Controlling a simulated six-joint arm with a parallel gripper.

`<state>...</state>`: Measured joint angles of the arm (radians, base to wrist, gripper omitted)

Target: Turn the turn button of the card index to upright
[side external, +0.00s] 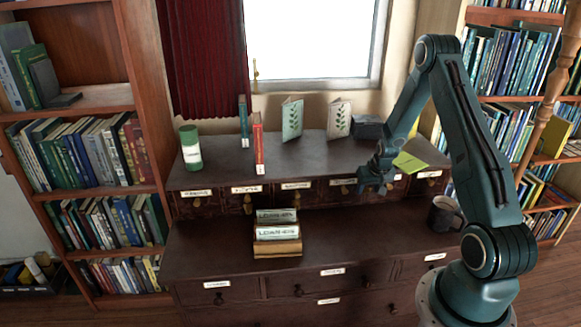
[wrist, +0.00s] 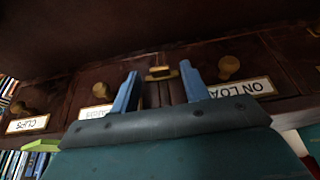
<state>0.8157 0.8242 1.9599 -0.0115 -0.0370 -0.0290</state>
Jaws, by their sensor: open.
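The card index (side external: 320,188) appears to be the row of small dark drawers with label plates and brass or wooden knobs under the desk's upper shelf. In the wrist view, which looks tipped over, a small brass-coloured turn button (wrist: 161,72) shows on the dark drawer front and appears to lie crosswise. My gripper (wrist: 158,79) is open, its two blue fingers on either side of the button, and I cannot tell whether they touch it. In the side view, my gripper (side external: 376,187) is in front of the right part of the drawer row and hides the button.
A wooden card tray (side external: 277,248) stands on the desk top left of my gripper. A dark mug (side external: 443,214) stands at right. Books, cards and a green canister (side external: 190,149) stand on the upper shelf. The desk top below my gripper is clear.

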